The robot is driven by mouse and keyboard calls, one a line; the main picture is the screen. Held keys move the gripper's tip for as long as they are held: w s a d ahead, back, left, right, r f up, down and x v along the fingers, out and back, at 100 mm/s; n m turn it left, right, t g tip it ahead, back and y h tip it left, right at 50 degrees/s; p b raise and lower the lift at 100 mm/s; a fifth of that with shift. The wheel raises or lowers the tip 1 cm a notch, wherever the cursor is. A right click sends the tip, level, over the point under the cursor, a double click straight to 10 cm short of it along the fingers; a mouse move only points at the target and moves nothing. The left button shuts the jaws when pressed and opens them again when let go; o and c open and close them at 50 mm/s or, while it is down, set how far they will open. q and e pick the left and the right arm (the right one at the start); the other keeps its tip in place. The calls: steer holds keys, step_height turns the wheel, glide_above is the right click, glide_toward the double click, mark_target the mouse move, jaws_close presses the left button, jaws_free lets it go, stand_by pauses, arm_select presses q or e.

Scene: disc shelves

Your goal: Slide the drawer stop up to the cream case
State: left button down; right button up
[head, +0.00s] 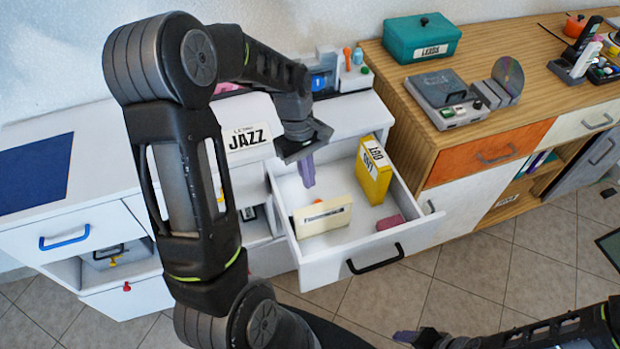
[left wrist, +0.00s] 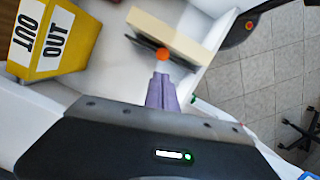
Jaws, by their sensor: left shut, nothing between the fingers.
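The cream case (head: 325,222) stands in the open white drawer; it also shows in the left wrist view (left wrist: 182,36). What looks like the drawer stop is a dark plate (left wrist: 184,61) with an orange knob (left wrist: 163,54), lying along the case's near side in the left wrist view. Whether plate and case touch, I cannot tell. In the head view only a bit of orange (head: 318,201) shows behind the case. My left gripper (head: 308,184), with purple fingers, is shut and empty, its tips just short of the knob. My right gripper (head: 404,336) is partly seen at the bottom.
A yellow box (head: 373,172) labelled OUT stands in the drawer's back right corner, with a crimson block (head: 390,222) nearer the front. The drawer front (head: 372,260) has a black handle. A wooden cabinet (head: 400,92) stands at the right.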

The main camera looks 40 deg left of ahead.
arm_select(q)
steer(key=p+v, duration=0.4)
steer(key=v, duration=0.2)
steer(key=shift+a+r, duration=0.1)
steer(key=shift+r, duration=0.05)
stand_by(0.3)
